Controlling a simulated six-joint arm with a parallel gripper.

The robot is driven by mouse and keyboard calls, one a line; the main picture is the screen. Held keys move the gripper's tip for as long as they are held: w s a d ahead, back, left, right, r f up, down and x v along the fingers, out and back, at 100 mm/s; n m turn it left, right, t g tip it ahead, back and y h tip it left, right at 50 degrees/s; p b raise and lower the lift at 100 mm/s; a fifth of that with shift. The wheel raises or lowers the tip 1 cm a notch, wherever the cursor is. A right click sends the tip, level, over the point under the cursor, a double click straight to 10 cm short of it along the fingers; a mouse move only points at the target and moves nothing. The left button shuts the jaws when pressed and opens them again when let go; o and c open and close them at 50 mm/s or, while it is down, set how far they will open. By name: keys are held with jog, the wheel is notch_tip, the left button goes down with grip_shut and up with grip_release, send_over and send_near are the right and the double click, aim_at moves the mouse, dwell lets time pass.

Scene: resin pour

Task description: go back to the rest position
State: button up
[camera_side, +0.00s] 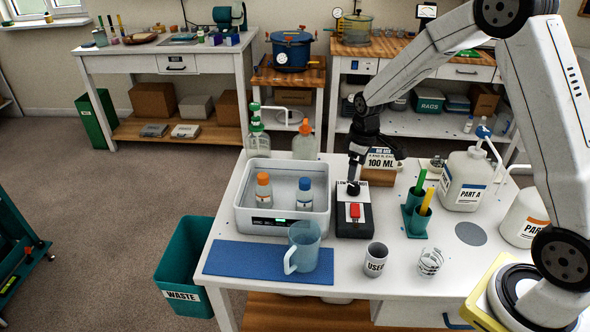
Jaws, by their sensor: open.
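My gripper (357,172) is the dark end of my white arm, reaching in from the right. It points down over the black device with a red switch (355,212) on the white table. The jaws are open and I see nothing held in them. Whether the fingertips touch the device cannot be told from this angle.
A tub (240,222) with two bottles stands left of the device. A clear jug (303,247) stands on the blue mat (225,258). The USED cup (375,260), green holder (416,222) and PART A jug (462,182) are nearby. The WASTE bin (186,265) is on the floor.

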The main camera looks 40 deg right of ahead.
jog(key=s+a+r+m+t, duration=0.1)
jog(key=s+a+r+m, duration=0.1)
jog(key=s+a, duration=0.3)
jog(key=s+a+r+m, duration=0.2)
jog(key=s+a, duration=0.2)
jog(key=s, duration=0.7)
jog(key=shift+s+a+r+t, duration=0.25)
jog(key=shift+a+t, duration=0.15)
